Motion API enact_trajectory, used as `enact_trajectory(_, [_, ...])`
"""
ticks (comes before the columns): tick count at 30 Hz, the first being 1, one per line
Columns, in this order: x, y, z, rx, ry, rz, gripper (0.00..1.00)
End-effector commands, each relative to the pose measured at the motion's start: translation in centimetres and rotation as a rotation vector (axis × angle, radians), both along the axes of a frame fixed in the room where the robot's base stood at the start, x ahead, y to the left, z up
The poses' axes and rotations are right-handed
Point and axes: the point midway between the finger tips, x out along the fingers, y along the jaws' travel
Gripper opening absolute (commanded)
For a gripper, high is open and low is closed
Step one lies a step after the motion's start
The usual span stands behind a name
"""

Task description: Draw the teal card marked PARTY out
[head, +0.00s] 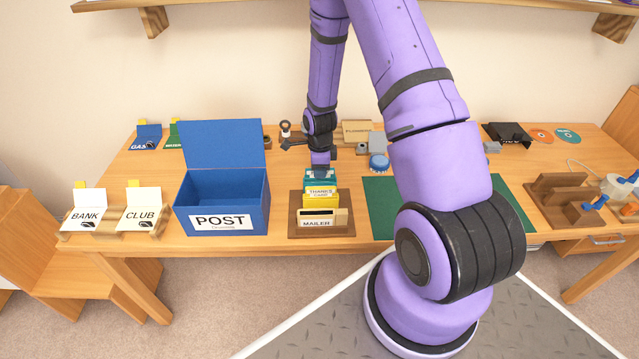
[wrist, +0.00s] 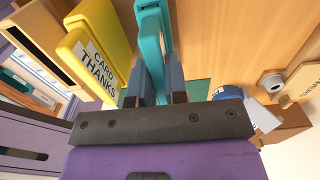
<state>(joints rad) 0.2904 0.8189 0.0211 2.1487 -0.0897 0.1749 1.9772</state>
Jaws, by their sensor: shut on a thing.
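My gripper (head: 319,168) points down over the card rack (head: 347,222). It is shut on a teal card (head: 313,184), which stands upright behind the yellow THANKS CARD (head: 321,198). In the wrist view, the teal card (wrist: 151,52) sits between my two fingers (wrist: 152,92), and the yellow card (wrist: 88,65) is to the left, apart from the fingers. No PARTY marking shows on the teal card in either view. Its lower part is hidden behind the yellow card in the head view. A pale MAILER piece (head: 317,220) is at the rack's front.
A blue POST box (head: 221,203) with its lid up stands left of the rack. A green mat (head: 378,205) lies to the right. A blue round item (head: 378,162) and grey blocks are behind the mat. BANK (head: 88,207) and CLUB (head: 140,207) cards stand far left.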

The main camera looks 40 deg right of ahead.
Motion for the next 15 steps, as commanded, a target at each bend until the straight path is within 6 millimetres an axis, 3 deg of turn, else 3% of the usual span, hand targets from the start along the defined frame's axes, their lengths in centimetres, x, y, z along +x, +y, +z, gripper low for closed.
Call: enact_trajectory(15, [0.0,0.0,1.1,-0.001,-0.001,0.000,0.00])
